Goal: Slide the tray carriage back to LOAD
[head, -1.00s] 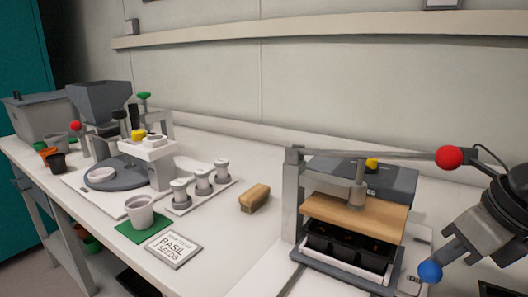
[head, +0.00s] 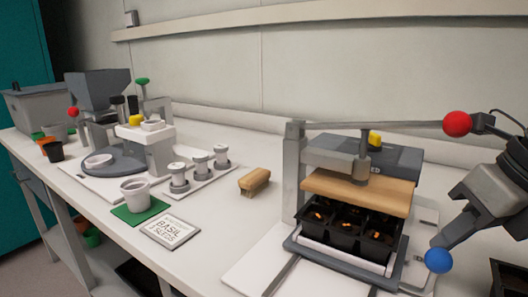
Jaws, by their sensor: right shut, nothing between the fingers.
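The tray carriage (head: 335,270) is a grey frame on a white base at the right of the bench. It carries a black cell tray (head: 346,232) with soil and orange-brown spots in its cells. The tray's front cells stand out from under a wooden press plate (head: 360,192); the back is hidden. A blue ball knob (head: 438,261) sits at the carriage's right side. My right gripper (head: 449,242) is shut with nothing held, its tip against or just behind the knob; contact is unclear. No LOAD mark is readable. My left gripper is out of view.
A press lever with a red ball (head: 457,124) extends above my right gripper. A wooden brush (head: 254,182), a seed card (head: 170,231) and a white cup (head: 135,190) lie left of the press. The base in front of the carriage is clear.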

